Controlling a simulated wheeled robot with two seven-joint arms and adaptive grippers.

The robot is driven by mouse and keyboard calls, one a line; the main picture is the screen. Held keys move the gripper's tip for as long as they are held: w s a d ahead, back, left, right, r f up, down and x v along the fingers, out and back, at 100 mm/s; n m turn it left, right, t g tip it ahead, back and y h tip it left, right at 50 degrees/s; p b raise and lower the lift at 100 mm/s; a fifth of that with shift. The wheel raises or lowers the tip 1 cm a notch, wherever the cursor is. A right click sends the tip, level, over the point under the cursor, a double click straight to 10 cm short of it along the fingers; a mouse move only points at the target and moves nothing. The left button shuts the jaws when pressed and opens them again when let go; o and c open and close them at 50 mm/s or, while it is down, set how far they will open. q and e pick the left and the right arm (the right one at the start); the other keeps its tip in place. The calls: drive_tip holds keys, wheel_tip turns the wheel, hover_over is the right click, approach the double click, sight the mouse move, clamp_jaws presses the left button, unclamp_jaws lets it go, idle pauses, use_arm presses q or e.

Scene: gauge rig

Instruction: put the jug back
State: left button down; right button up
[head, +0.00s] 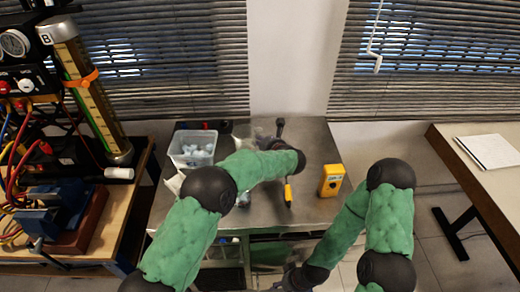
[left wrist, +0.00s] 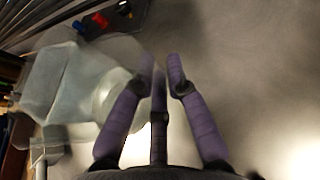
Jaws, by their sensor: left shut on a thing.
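A clear jug (left wrist: 108,97) shows pale and blurred beside my left gripper (left wrist: 165,68) in the left wrist view. Its purple fingers are close together and shut on part of the jug; the exact hold is hard to see. In the head view the jug (head: 243,142) is a faint see-through shape behind my left forearm, over the back of the metal table (head: 320,210). My left gripper (head: 266,142) is partly hidden there by my wrist. My right gripper (head: 290,282) is dark at the bottom edge; its fingers are not clear.
A clear bin (head: 192,160) with pale blue pieces stands left of the jug. A yellow meter (head: 332,180) stands at the right, and a tool with a yellow end (head: 288,193) lies nearer. A bench with a gauge rig (head: 90,95) is at the left.

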use_arm(q)
drive_tip(key=shift+w+f, duration=0.35)
drive_tip(key=shift+w+f+b, duration=0.15)
drive_tip(key=shift+f+b, duration=0.9)
drive_tip(key=shift+f, duration=0.55)
drive_tip(key=shift+f, duration=0.2)
drive_tip(key=c, duration=1.3)
unclamp_jaws()
drive_tip(key=shift+o, duration=0.2)
